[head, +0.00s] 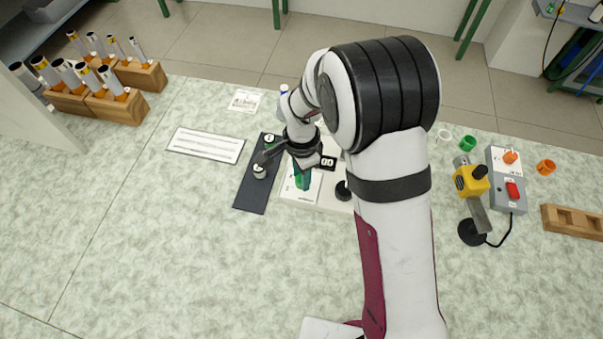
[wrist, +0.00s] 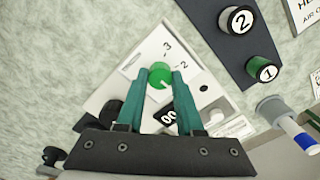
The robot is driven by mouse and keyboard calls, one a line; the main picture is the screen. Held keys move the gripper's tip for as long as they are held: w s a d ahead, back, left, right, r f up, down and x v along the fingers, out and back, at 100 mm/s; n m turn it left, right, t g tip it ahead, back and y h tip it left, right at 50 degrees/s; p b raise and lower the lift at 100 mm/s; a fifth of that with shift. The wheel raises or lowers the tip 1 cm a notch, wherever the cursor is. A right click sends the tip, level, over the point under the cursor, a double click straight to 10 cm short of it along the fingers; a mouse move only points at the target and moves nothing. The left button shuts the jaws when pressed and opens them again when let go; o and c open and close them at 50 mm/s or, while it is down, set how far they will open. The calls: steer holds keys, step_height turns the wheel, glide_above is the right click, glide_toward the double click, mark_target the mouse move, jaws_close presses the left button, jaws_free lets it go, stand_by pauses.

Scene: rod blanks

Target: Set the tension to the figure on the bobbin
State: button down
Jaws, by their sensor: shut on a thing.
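My gripper (wrist: 163,78) has its two teal fingers closed around a round green knob (wrist: 158,73) on a white plate. Figures 3 and 2 with short marks show beside the knob; its own setting is not clear. A black display (wrist: 169,117) reads 00. In the head view my gripper (head: 303,180) is over the white unit (head: 328,203), and the knob is hidden. Two bobbins stand on a dark mat (head: 250,196): one with a 2 on its top (wrist: 239,19), and a green one with a 1 (wrist: 264,70).
A black knob (head: 343,190) sits on the unit's right side. A white card (head: 206,145) lies left of the mat. Racks of rods (head: 117,108) stand at the back left. A yellow tool (head: 470,181) and grey switch box (head: 508,190) are right. The front left bench is clear.

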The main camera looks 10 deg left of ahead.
steer(key=n, duration=1.6)
steer(key=shift+n, duration=0.4)
steer(key=n, duration=0.6)
stand_by(0.3)
steer(key=c, duration=0.5)
jaws_free()
steer(key=shift+c, duration=0.2)
